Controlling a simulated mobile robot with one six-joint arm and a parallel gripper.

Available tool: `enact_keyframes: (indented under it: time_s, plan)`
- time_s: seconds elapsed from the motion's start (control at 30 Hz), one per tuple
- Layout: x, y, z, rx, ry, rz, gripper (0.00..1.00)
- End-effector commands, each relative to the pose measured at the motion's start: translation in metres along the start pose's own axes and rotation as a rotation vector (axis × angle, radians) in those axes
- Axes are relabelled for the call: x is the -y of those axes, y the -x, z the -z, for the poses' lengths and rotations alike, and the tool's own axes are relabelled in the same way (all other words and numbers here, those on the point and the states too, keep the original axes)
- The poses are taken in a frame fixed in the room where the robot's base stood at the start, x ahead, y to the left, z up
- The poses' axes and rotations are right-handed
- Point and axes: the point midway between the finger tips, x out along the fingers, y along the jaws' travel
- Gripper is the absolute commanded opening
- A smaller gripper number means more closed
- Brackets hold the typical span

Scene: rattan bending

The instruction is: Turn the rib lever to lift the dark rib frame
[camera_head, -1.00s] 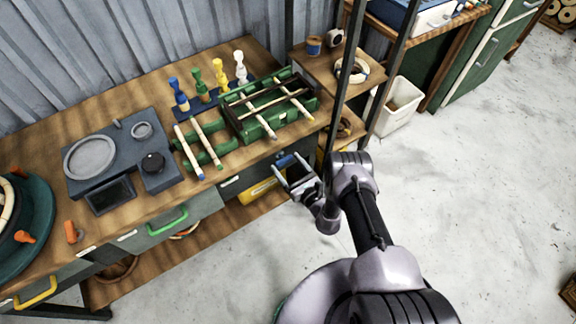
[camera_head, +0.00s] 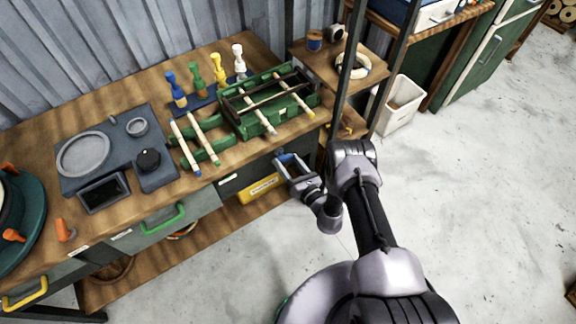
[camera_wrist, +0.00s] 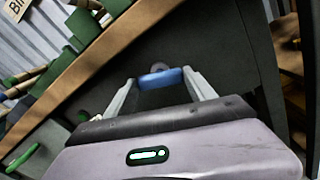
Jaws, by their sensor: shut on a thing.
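The rib lever has a blue grip (camera_wrist: 161,78) on a dark round pivot at the bench's dark end panel. In the wrist view my gripper (camera_wrist: 160,84) has its two pale fingers on either side of the blue grip and is shut on it. In the head view my gripper (camera_head: 288,162) is at the bench's front right side, with a bit of blue between the fingers. The dark rib frame (camera_head: 252,103) lies across the green box-like fixture (camera_head: 240,126) on the bench top, among pale rods. Its exact height above the fixture is hard to tell.
Pale rods (camera_head: 201,139) rest on green supports left of the fixture. Coloured figures (camera_head: 219,72) stand behind it. A dark post (camera_head: 349,75) rises close to my arm.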

Motion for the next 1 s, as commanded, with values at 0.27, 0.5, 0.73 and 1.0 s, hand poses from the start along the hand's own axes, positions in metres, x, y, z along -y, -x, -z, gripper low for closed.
enact_keyframes:
  time_s: [0.27,0.5,0.73,1.0]
  plan:
    - [0.0014,0.0001,0.0038,-0.001,-0.26,0.001,0.23]
    - [0.001,0.0004,0.004,-0.003,-0.489,0.0,0.23]
    - [0.0007,0.0003,0.0034,-0.003,-0.706,0.0,0.23]
    - [0.0004,0.0003,0.0025,-0.002,-0.936,0.001,0.23]
